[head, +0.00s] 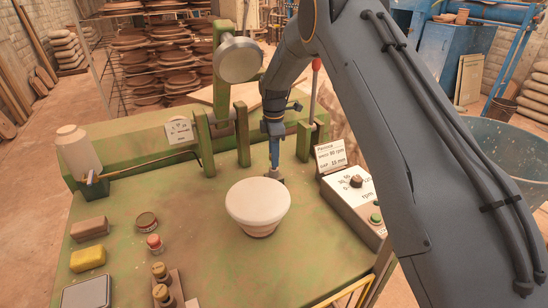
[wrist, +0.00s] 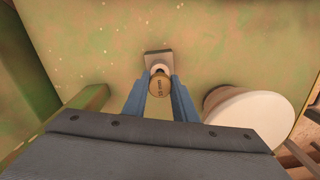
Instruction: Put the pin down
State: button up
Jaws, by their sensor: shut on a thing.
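My gripper (head: 274,160) points down over the green table, just behind the white-topped round pot. In the wrist view its two blue fingers (wrist: 159,100) are shut on the pin (wrist: 159,84), whose round brass-coloured top carries small dark lettering. Beyond the pin's top, a pale lower part and a small grey square block (wrist: 158,57) show; I cannot tell whether the pin touches the block. In the head view a small grey piece (head: 273,173) shows at the fingertips, partly hidden by the pot.
The white-topped pot (head: 258,203) stands close beside my gripper and also shows in the wrist view (wrist: 250,118). Similar brass-topped pieces (head: 160,270) stand at the front left. A control box (head: 355,190) is at right, green posts (head: 242,133) behind. The table's left middle has free room.

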jog(key=shift+f, duration=0.65)
jog(key=shift+f, duration=0.1)
jog(key=o, duration=1.1)
notch_tip(320, 180, up, 10)
jog(key=b, duration=0.4)
jog(key=shift+r, duration=0.25)
jog(key=s+d+f+m, duration=0.1)
jog(key=s+d+m, duration=0.4)
jog(key=s, duration=0.7)
jog(key=s+d+f+m+t, duration=0.1)
jog(key=s+d+m, duration=0.3)
jog(key=s+m, duration=0.4)
jog(key=s+d+f+m, duration=0.2)
jog(key=s+d+m, duration=0.3)
jog(key=s, duration=1)
jog(key=shift+s+d+m, duration=0.3)
jog(key=shift+s+m, duration=0.05)
jog(key=shift+m, duration=0.45)
